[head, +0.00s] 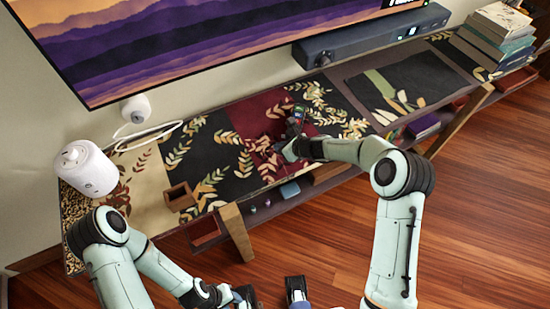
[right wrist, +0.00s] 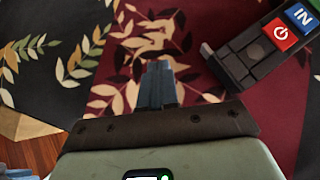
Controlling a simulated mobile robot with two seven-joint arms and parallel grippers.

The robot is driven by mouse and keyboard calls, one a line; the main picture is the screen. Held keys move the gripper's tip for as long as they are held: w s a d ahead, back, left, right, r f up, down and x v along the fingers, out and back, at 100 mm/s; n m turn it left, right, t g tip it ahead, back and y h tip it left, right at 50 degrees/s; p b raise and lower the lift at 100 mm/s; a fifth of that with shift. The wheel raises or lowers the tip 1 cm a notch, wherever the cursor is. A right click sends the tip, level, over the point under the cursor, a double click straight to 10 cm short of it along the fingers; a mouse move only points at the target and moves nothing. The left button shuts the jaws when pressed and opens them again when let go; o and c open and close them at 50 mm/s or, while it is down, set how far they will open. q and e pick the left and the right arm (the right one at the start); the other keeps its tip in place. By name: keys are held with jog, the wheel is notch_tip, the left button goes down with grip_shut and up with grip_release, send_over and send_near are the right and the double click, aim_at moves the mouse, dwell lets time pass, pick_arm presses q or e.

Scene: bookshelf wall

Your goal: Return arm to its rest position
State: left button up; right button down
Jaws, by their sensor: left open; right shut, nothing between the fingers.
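My right arm reaches from the lower right over the console, with its right gripper (head: 288,151) just above the dark red patterned part of the top. In the right wrist view the right gripper (right wrist: 158,84) has its blue-grey fingers together, with nothing between them. A dark device with a red power button and a blue "IN" button (right wrist: 265,45) lies beside the fingertips, apart from them. It also shows as a small dark object in the head view (head: 298,113). My left gripper (head: 271,293) is low at the bottom edge, in front of the console, open and empty, partly cut off.
The long console (head: 345,106) has a patterned top. A soundbar (head: 370,45) lies along the back, and stacked books (head: 497,40) stand far right. Wooden floor (head: 480,220) is clear at right.

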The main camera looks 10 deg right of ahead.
pick_arm(q)
jog(key=shift+d+f+b, duration=0.1)
jog(key=shift+f+b, duration=0.6)
jog(key=shift+f, duration=0.15)
pick_arm(e)
jog(key=s+a+r, duration=0.2)
jog(key=s+r, duration=0.4)
jog(key=shift+s+a+r, duration=0.15)
jog(key=shift+s+r, duration=0.05)
jog(key=shift+r, duration=0.15)
pick_arm(q)
jog(key=shift+s, duration=0.1)
